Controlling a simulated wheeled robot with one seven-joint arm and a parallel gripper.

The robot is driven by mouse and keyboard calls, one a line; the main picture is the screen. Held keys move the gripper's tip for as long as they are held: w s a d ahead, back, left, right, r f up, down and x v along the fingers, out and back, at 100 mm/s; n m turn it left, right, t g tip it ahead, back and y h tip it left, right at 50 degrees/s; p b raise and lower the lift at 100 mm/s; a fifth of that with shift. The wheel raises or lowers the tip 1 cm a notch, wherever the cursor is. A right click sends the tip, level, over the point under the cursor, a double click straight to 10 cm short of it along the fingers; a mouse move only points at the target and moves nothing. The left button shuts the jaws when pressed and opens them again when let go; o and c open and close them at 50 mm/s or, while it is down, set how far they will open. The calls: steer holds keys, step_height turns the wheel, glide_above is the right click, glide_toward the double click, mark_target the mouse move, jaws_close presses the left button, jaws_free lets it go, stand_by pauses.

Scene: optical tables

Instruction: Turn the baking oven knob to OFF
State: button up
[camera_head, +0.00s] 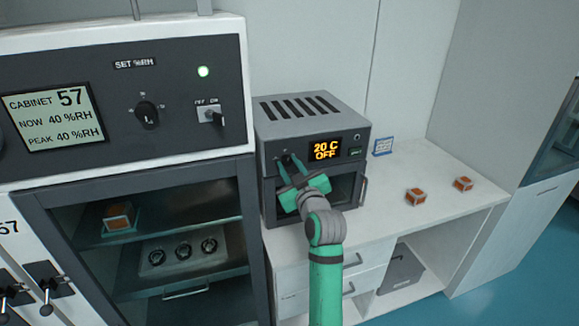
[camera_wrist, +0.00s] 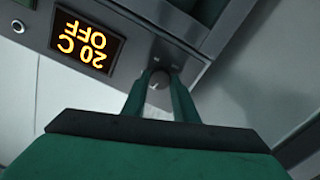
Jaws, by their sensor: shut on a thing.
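The baking oven (camera_head: 300,107) is a grey box with top vents, standing on the white counter. Its display (camera_head: 325,149) reads "20 C OFF" in orange; the display also shows upside down in the wrist view (camera_wrist: 86,42). The oven knob (camera_wrist: 159,80) is a small round dark knob on the front panel, left of the display in the head view. My gripper (camera_head: 288,160) has its green fingers closed around the knob; the wrist view shows the fingertips (camera_wrist: 159,84) on either side of it. The fingers hide part of the knob, and its pointer mark cannot be made out.
A tall humidity cabinet (camera_head: 247,80) stands close on the left, with a knob and switch on its panel. Two small orange-and-white blocks (camera_head: 415,196) and a small blue-edged sign (camera_head: 383,147) are on the counter (camera_head: 440,168). The oven door handle (camera_head: 363,190) juts out at the right.

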steer(key=shift+d+f+n, duration=0.15)
steer(key=shift+n, duration=1.05)
steer(key=o, duration=1)
steer(key=shift+o, duration=0.3)
steer(key=shift+n, duration=0.3)
steer(key=v, duration=1)
steer(key=shift+s, duration=0.4)
